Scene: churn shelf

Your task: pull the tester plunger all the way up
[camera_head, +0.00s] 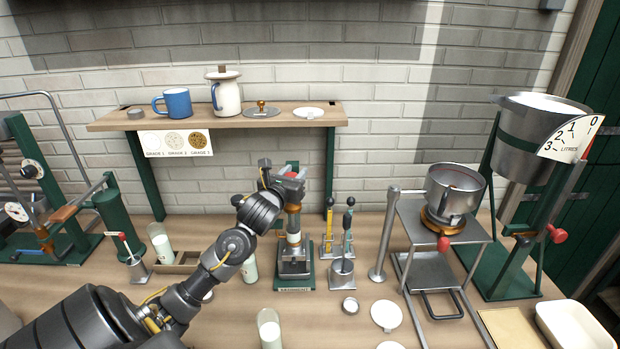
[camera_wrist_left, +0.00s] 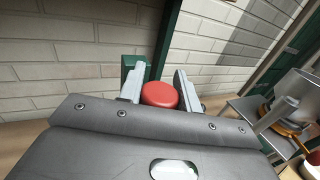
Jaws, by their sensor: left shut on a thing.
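My left gripper (camera_head: 286,177) is at the top of the tester, shut on the red knob. In the head view the gripper hides most of the knob. Below it a brass collar and a pale glass cylinder (camera_head: 294,240) show, upright over the base. My right gripper is not in view.
A wooden shelf (camera_head: 225,118) with a blue mug (camera_head: 174,103) and a white pot (camera_head: 226,95) is on the wall behind. A metal holder (camera_head: 342,272) with dark-topped tools stands right of the tester. Several milk glasses stand around the arm.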

